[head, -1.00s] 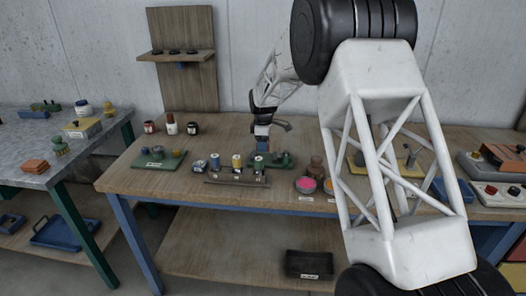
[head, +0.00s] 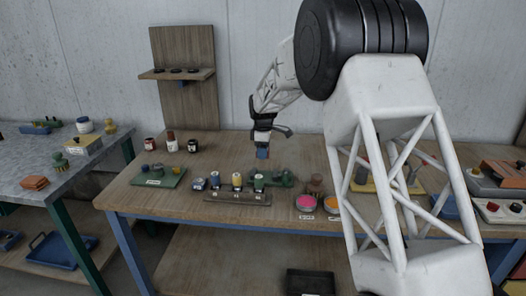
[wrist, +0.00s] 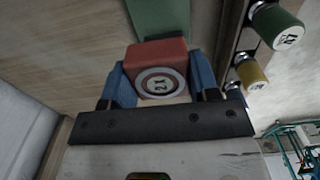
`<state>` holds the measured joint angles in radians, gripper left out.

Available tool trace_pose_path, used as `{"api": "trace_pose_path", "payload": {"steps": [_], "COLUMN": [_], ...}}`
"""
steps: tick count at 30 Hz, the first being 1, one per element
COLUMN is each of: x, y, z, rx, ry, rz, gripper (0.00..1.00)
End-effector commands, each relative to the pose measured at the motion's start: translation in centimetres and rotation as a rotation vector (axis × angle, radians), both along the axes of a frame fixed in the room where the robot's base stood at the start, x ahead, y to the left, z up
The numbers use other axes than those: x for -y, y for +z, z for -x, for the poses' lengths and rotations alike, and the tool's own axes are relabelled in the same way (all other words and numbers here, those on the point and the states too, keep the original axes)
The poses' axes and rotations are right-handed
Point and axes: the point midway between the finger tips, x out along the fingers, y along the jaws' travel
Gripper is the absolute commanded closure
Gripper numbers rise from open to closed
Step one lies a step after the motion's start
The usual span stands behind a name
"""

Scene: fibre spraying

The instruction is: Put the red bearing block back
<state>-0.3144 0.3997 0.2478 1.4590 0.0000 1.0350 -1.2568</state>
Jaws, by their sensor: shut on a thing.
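A green plate (wrist: 160,16) shows beyond the block in the wrist view. The block's far side is hidden.
A rack (head: 238,198) with several labelled spools stands in front of my gripper. A green board (head: 159,177) with small parts lies at left. Dark green parts (head: 284,180) and a pink pot (head: 305,201) are to the right. A wall shelf (head: 177,74) stands behind.

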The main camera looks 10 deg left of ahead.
Motion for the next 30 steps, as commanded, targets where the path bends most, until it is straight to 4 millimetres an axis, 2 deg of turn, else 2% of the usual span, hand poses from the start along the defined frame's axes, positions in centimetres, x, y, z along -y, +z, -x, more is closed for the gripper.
{"api": "trace_pose_path", "payload": {"steps": [5, 11, 24, 30], "x": [-0.3, -2.5, -12.8, -15.5], "y": [0.0, -0.1, -0.9, -1.1], "z": [0.0, 0.3, 2.3, 3.1], "rx": [0.001, 0.000, 0.000, -0.001], "ry": [0.000, 0.003, 0.002, 0.000], "rz": [0.000, 0.000, 0.000, 0.000], "gripper": [0.77, 0.77, 0.77, 0.77]}}
